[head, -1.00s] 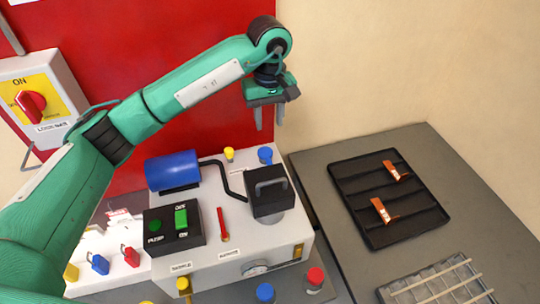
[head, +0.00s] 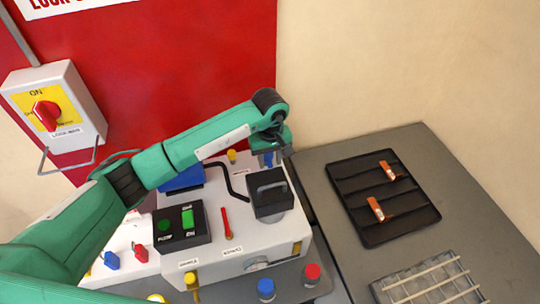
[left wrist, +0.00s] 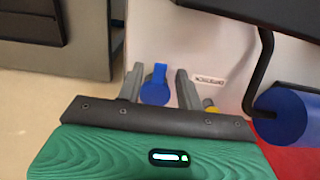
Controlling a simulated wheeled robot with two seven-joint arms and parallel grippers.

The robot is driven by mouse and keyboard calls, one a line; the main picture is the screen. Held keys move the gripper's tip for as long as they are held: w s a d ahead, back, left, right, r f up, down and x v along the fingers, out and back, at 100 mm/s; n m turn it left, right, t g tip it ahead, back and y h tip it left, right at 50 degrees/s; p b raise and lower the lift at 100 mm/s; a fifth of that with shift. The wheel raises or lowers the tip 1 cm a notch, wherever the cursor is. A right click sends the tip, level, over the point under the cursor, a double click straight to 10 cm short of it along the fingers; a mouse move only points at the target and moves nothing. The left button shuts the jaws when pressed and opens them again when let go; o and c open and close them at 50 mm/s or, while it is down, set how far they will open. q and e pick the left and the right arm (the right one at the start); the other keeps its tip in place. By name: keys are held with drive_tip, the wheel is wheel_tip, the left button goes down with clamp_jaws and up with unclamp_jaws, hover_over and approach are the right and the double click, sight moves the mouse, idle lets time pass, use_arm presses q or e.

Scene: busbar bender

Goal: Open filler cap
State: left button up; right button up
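The blue cap (head: 267,158) sits at the back right corner of the white machine top; no label naming it as the filler cap is readable. In the left wrist view the blue cap (left wrist: 155,88) has a raised tab and lies between the two fingers. My left gripper (head: 269,160) is above and around it in the head view, partly hiding it. The fingers of my left gripper (left wrist: 160,80) are apart, with gaps on both sides of the cap. A smaller yellow cap (head: 232,156) stands to the left. My right gripper is not in view.
A black bent pipe (head: 229,178) runs to the blue cylinder (head: 183,180). A black tray (head: 400,228) with orange pieces lies on the grey table to the right. A red wall is behind.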

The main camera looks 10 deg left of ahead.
sight(270, 165)
use_arm(q)
clamp_jaws()
drive_tip(key=shift+w+a+f+b, duration=0.1)
drive_tip(key=shift+w+b, duration=0.05)
drive_tip(key=shift+b, duration=0.5)
drive_tip(key=g+b, duration=0.1)
drive_tip(key=b, duration=0.1)
drive_tip(key=w+r+g+h+b, duration=0.1)
drive_tip(key=g+b, duration=0.1)
drive_tip(key=b, duration=0.1)
drive_tip(key=r+g+b, duration=0.1)
drive_tip(key=b, duration=0.2)
drive_tip(key=shift+w+a+h, duration=0.3)
drive_tip(key=shift+a+h, duration=0.05)
drive_tip(key=shift+h, duration=0.05)
drive_tip(key=shift+w+r+g+b, duration=0.15)
drive_tip(key=shift+r+g+b, duration=0.2)
drive_tip(key=shift+g+b, duration=0.3)
